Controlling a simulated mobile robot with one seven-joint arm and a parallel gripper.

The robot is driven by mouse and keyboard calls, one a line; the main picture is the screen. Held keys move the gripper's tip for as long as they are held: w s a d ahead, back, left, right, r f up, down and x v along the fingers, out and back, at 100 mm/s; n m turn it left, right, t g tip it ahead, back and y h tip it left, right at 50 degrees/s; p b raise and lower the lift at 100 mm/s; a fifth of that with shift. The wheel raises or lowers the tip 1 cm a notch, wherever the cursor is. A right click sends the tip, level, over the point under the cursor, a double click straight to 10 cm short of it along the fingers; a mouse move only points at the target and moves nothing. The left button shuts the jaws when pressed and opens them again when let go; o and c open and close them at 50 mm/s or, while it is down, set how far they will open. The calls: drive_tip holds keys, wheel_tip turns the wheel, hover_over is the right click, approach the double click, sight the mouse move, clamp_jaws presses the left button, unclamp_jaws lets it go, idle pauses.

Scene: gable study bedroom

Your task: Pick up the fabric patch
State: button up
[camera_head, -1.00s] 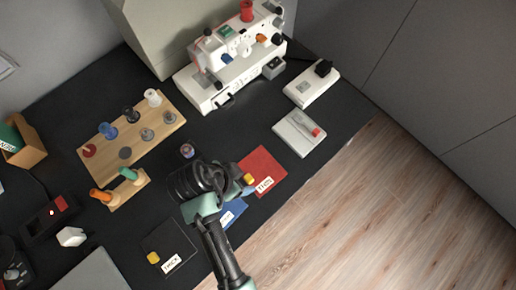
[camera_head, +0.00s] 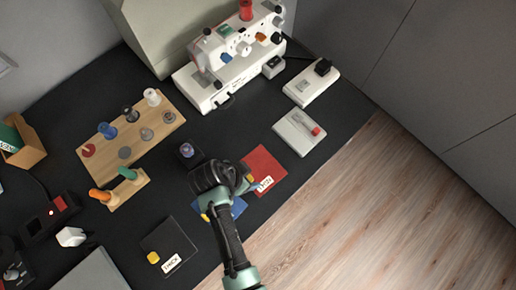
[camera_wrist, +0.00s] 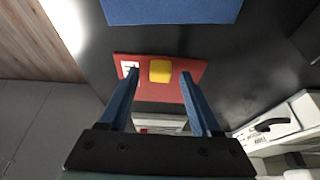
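A flat red square of fabric (camera_head: 268,163) with a white label lies on the black desk. In the wrist view the red square (camera_wrist: 161,92) carries a small yellow piece (camera_wrist: 160,70). A blue square (camera_head: 237,207) lies beside it, partly hidden by my arm, and shows at the top of the wrist view (camera_wrist: 172,10). A black square (camera_head: 165,240) with a label and a yellow piece (camera_head: 153,257) lies further left. My gripper (camera_wrist: 160,75) is open and empty. In the wrist view its two blue fingers frame the yellow piece; contact cannot be told.
A white sewing machine (camera_head: 230,60) stands at the back. A grey-white case (camera_head: 298,132) and a white pedal (camera_head: 311,84) lie to the right. A wooden spool rack (camera_head: 132,128) and a small stand with orange and green handles (camera_head: 118,190) are left. The desk's front edge is close.

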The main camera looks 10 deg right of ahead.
clamp_jaws()
wheel_tip(320, 180, up, 10)
idle(0.7)
